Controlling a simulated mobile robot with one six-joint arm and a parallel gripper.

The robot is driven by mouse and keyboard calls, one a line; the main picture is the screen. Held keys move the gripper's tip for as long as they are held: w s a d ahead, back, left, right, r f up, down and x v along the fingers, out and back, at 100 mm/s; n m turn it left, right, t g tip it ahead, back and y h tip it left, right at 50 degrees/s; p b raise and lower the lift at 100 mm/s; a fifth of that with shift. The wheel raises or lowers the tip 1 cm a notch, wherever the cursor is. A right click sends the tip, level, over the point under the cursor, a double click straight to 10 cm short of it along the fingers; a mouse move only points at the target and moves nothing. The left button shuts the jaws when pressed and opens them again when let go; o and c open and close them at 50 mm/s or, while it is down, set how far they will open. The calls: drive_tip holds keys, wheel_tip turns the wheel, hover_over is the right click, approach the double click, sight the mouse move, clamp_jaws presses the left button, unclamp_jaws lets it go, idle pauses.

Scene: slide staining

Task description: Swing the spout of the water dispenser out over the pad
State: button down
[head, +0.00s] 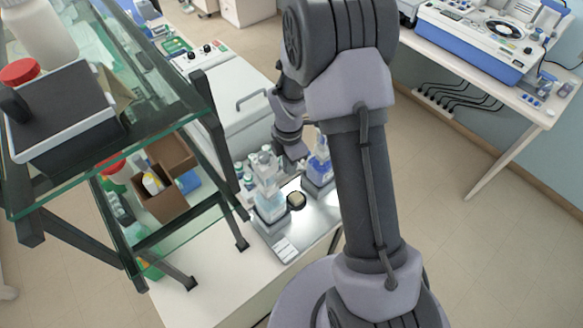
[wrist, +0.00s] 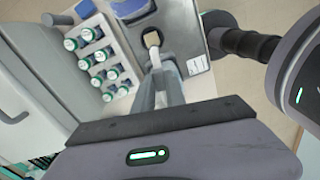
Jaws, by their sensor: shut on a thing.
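The clear water dispenser (head: 270,204) stands on the left of the metal tray (head: 284,247) in the head view. The pad (head: 296,200) is a small pale round in a dark rim, just right of the dispenser. It shows in the wrist view (wrist: 152,39) beyond the fingertips. In the head view my arm hides the fingertips.
A second dispenser with blue liquid (head: 320,168) stands on the tray's right. Several capped vials (wrist: 92,55) stand close to the tray. A glass shelf unit (head: 150,130) rises at the left. A white instrument with a handle (head: 232,100) stands behind.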

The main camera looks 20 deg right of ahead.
drive_tip(key=shift+w+a+n, duration=0.2)
drive_tip(key=shift+w+n, duration=0.45)
drive_tip(key=shift+n, duration=0.35)
drive_tip(key=c, duration=1.4)
unclamp_jaws()
drive_tip(key=shift+o, duration=0.2)
drive_tip(key=shift+r, duration=0.15)
wheel_tip(320, 180, up, 17)
drive_tip(key=shift+p, duration=0.4)
